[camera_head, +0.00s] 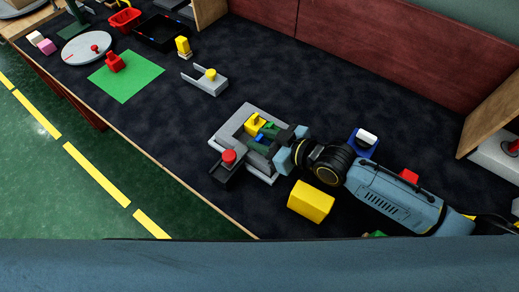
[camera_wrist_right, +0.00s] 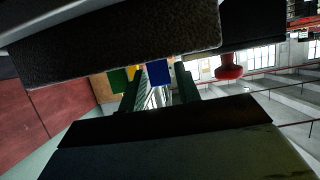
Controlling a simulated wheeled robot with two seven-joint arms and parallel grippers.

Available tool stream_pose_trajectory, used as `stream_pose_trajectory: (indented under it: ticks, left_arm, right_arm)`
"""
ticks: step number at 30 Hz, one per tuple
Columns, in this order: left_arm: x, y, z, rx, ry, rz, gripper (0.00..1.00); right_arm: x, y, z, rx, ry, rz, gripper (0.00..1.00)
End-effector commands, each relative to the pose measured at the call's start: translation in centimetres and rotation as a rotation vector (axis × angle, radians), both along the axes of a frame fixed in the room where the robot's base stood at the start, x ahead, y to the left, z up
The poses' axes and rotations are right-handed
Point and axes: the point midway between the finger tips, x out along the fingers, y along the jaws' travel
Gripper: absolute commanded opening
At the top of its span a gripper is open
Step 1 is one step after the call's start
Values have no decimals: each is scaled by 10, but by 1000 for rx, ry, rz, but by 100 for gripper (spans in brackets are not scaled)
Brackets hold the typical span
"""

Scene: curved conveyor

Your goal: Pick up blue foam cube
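A small blue cube (camera_head: 260,138) lies inside a grey square frame (camera_head: 226,133) near the middle of the table in the head view, next to a yellow block (camera_head: 254,122) and a green piece. My right gripper (camera_head: 272,144) reaches in from the right over the frame and partly hides the blocks. In the right wrist view its two fingers (camera_wrist_right: 158,95) stand apart, with a gap between them. The blue cube (camera_wrist_right: 158,72) shows beyond that gap, with green and yellow pieces to its left. Contact with the cube cannot be made out. My left gripper is not in view.
A red button (camera_head: 229,156) on a dark box stands at the frame's front left. A yellow block (camera_head: 311,201) lies below my right arm, and a blue-and-white item (camera_head: 363,141) behind it. A green mat (camera_head: 126,76) lies to the left.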

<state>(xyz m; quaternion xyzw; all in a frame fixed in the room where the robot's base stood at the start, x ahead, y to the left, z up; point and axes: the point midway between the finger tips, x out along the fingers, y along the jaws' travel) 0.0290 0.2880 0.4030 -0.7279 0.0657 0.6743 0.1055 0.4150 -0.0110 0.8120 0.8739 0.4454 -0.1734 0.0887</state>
Motion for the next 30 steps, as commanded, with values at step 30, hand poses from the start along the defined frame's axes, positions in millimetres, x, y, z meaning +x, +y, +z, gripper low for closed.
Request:
stream_pose_trajectory:
  ticks: [30]
  left_arm:
    - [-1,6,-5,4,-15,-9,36]
  right_arm:
    - [6,8,-1,0,1,-1,0]
